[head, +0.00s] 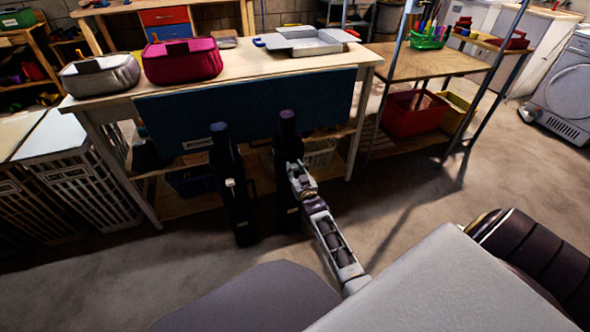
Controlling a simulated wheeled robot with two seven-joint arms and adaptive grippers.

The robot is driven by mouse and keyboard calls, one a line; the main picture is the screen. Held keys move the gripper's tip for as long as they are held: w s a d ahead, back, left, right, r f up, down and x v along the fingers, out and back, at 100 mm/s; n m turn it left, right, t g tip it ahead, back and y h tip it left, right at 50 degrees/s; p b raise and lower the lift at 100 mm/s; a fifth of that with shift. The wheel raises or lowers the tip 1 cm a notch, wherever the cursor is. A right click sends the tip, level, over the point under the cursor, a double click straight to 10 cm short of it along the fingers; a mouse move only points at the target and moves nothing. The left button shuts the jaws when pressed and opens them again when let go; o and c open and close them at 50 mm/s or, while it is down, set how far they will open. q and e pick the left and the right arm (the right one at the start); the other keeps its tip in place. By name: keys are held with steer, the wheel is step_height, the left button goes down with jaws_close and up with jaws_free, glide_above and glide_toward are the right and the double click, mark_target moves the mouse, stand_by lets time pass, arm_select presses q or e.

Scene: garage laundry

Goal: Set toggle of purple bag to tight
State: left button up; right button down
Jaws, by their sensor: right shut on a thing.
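Two tall, narrow, dark bags are upright side by side in front of the workbench. The right one, with a purplish top, looks like the purple bag (287,142). The left one is a bluish bag (221,155) with a small pale toggle (231,182) on its front. My right gripper (294,171) reaches in from the lower right and is shut at the front of the purple bag, about at the height of the other bag's toggle. The purple bag's own toggle is hidden by the fingers, so its setting cannot be seen. My left gripper is out of view.
A blue panel (345,97) hangs on the workbench (225,67) behind the bags. A grey pouch (100,75), a magenta pouch (180,62) and a metal tray (312,46) lie on top. White baskets (85,190) stand left. The floor to the right (420,190) is clear.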

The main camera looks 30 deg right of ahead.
steer(key=shift+r, duration=0.2)
steer(key=c, duration=1.1)
jaws_free()
steer(key=shift+f, duration=0.1)
steer(key=shift+s, duration=0.15)
steer(key=shift+s+a, duration=0.15)
steer(key=shift+s, duration=0.25)
steer(key=shift+v, duration=5.45)
